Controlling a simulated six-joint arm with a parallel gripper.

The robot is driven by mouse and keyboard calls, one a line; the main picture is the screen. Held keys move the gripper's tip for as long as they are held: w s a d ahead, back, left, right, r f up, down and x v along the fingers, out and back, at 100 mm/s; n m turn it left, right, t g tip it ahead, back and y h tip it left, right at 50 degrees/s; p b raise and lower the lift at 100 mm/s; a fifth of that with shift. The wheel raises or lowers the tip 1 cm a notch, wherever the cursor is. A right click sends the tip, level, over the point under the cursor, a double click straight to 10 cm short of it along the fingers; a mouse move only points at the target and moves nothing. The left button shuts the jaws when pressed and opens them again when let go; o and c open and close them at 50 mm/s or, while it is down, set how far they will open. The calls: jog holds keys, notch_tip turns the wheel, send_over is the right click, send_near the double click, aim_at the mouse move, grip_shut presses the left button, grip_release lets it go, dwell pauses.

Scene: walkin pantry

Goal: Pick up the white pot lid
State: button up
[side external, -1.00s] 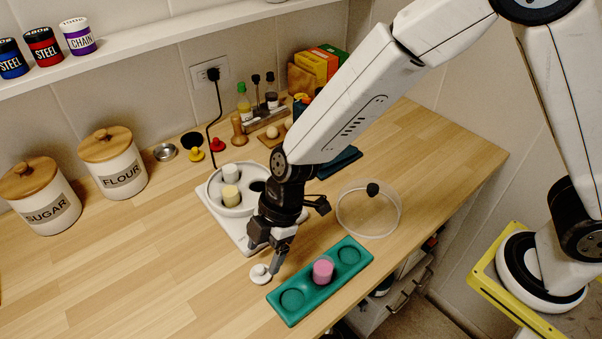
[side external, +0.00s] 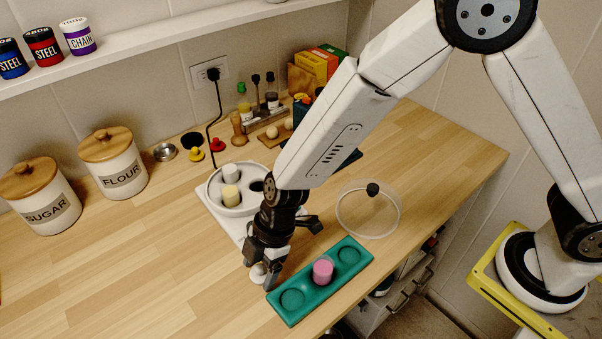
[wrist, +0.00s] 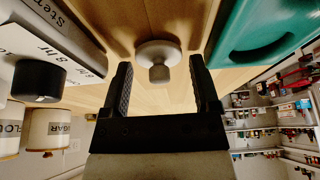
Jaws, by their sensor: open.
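The small white pot lid (side external: 257,275) with a round knob lies on the wooden counter, left of the teal tray. In the wrist view the lid (wrist: 158,55) shows as a white disc with its knob toward me, centred ahead of the fingers. My gripper (side external: 259,276) is down at the lid with its fingers apart, one on either side of it in the side view. In the wrist view my gripper (wrist: 160,90) is open, with nothing between the pads. Part of the lid is hidden by the fingers in the side view.
The teal tray (side external: 327,259) with a pink jar (side external: 323,270) is close on the right. A white appliance (side external: 226,229) with several wells stands behind. A clear glass lid (side external: 395,219) lies farther right. The counter to the left is clear.

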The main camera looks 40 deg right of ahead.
jog(key=c, duration=1)
jog(key=shift+r, duration=0.65)
jog(key=s+d+r, duration=0.2)
jog(key=s+r, duration=0.2)
jog(key=s+d+r, duration=0.5)
jog(key=s+r, duration=0.2)
jog(key=shift+s+d+r, duration=0.35)
jog(key=shift+w, duration=0.1)
jog(key=shift+w+d+f, duration=0.1)
jog(key=shift+w+d, duration=0.05)
jog(key=shift+w, duration=0.8)
jog(key=shift+w+d+f, duration=0.1)
jog(key=shift+w, duration=0.8)
